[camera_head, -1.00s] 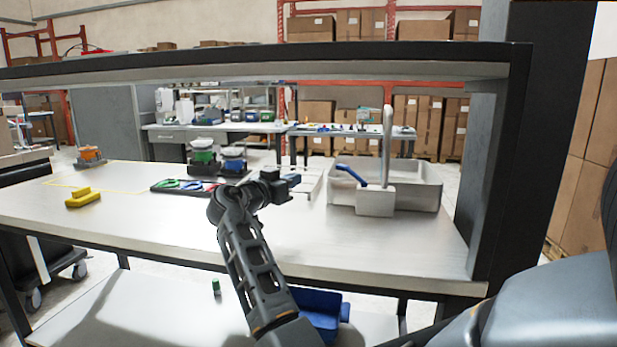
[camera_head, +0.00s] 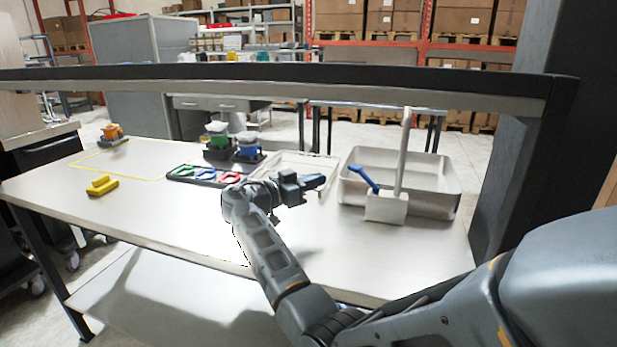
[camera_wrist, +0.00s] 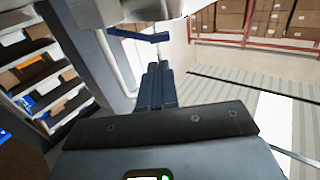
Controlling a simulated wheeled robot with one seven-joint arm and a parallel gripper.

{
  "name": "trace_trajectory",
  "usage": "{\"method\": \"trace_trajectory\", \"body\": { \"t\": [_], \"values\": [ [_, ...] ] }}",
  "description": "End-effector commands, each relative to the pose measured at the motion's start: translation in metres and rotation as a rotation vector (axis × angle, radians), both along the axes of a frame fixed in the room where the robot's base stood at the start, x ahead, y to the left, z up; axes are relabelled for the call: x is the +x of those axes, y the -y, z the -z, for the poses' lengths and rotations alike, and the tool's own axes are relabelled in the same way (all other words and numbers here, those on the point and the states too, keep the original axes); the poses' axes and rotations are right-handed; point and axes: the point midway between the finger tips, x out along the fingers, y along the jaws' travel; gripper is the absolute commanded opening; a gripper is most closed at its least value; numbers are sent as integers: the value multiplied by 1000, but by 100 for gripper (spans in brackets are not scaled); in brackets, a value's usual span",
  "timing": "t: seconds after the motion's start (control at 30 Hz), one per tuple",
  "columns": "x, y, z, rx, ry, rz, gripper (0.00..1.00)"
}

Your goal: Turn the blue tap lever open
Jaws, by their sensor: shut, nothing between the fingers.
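The tap (camera_head: 403,150) is a pale grey upright post on a block base at the front of a metal sink (camera_head: 453,190). Its blue lever (camera_head: 365,179) slants up and left from the base. In the wrist view the blue lever (camera_wrist: 140,36) shows beyond the fingertips, near the top. My gripper (camera_head: 320,182) is left of the lever, above the table, pointing right toward it. Its blue-grey fingers (camera_wrist: 158,68) are shut together and empty. A gap seems to remain between fingertips and lever; its depth is hard to judge.
Left of the sink are a clear tray (camera_head: 300,160), a dark tray with coloured shapes (camera_head: 204,175) and two dispensers (camera_head: 218,141). Yellow blocks (camera_head: 102,186) lie further left. An overhead beam (camera_head: 280,80) crosses above the table (camera_head: 150,215). The table front is clear.

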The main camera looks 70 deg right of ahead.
Motion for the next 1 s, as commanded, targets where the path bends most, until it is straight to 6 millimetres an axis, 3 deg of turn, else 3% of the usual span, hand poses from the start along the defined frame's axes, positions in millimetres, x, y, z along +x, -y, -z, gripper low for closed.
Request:
{"method": "trace_trajectory", "body": {
  "t": [0.3, 0.5, 1.0],
  "values": [
    [-34, 52, -3, 2, -2, 3, 0],
    [-46, 73, -2, 2, -1, 0, 0],
    [-50, 80, 0, 1, 0, -2, 0]
  ]
}}
